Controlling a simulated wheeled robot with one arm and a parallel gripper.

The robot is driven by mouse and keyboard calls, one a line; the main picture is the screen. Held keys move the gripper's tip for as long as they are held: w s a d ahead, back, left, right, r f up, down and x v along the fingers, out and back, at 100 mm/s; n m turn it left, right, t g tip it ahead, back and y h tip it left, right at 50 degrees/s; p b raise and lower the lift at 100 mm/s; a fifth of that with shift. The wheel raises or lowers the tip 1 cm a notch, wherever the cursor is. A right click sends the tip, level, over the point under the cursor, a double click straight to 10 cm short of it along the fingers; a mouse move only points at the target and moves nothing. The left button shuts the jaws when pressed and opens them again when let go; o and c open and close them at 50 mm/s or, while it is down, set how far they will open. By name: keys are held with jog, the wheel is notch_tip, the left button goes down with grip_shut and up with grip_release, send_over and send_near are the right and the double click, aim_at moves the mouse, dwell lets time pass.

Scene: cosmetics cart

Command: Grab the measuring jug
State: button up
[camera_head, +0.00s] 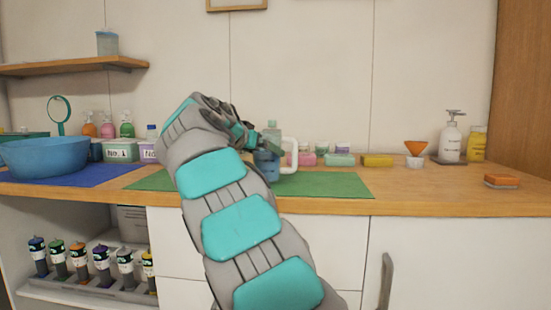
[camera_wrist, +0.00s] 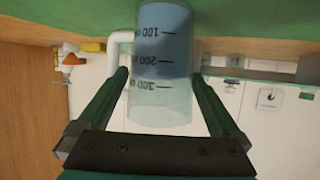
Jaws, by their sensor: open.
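The measuring jug (camera_wrist: 162,62) is clear, with black marks reading 100, 200 and 300, blue liquid inside and a white handle (camera_wrist: 121,42). In the wrist view, which is upside down, it stands on the green mat (camera_wrist: 235,20). My gripper (camera_wrist: 160,78) is open, with one finger on each side of the jug; the left finger is on the handle side. I cannot tell whether either finger touches it. In the head view the jug (camera_head: 267,165) is partly hidden by my gripper (camera_head: 250,140), and its white handle points right.
A blue basin (camera_head: 45,155) and labelled boxes (camera_head: 121,151) stand to the left. Soaps (camera_head: 340,160) and small jars lie behind the jug. An orange funnel (camera_head: 415,148), pump bottles (camera_head: 450,140) and a sponge (camera_head: 501,181) are at the right. The mat's right part is clear.

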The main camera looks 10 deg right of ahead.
jog(key=shift+x, duration=1.6)
jog(key=shift+r, duration=0.15)
jog(key=c, duration=1.4)
jog(key=shift+c, duration=0.4)
jog(key=shift+r, duration=0.2)
